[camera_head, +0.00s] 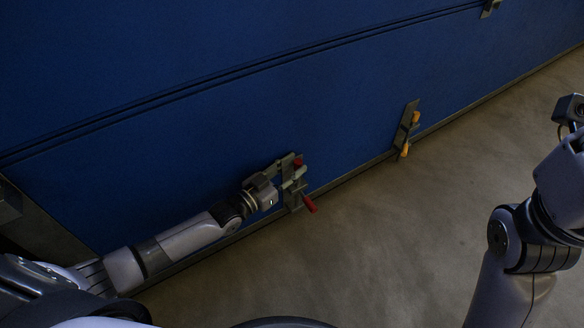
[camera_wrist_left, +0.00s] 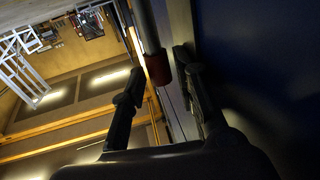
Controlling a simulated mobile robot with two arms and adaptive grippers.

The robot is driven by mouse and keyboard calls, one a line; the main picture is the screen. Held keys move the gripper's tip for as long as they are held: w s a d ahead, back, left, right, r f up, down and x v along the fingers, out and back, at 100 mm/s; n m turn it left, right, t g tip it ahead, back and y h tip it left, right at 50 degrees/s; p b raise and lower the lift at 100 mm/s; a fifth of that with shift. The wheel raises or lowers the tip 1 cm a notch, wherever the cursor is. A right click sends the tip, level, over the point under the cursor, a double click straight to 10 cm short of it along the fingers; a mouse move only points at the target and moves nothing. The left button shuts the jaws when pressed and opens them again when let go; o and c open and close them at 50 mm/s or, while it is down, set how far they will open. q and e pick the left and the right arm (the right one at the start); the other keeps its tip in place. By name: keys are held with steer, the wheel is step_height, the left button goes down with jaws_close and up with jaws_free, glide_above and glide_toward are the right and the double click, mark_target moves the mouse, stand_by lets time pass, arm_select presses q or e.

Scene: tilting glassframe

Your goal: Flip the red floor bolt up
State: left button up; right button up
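The red floor bolt (camera_head: 310,204) is mounted on a grey bracket low on the blue panel, near the floor. It has one red end at the top and one pointing down right. My left gripper (camera_head: 296,180) is at this bracket, with its fingers beside the bolt. In the left wrist view a red grip (camera_wrist_left: 158,68) on a grey rod lies between the tips of my left gripper (camera_wrist_left: 160,82). The fingers are apart, and the left one looks clear of the red grip. Contact on the right side is unclear. My right arm shows at the right; its gripper is out of view.
The large blue panel (camera_head: 240,120) rises along the left and back. A similar bolt with orange ends (camera_head: 404,150) sits farther right on its lower edge. The concrete floor (camera_head: 420,230) in front is clear.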

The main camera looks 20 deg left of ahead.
arm_select(q)
steer(key=v, duration=1.2)
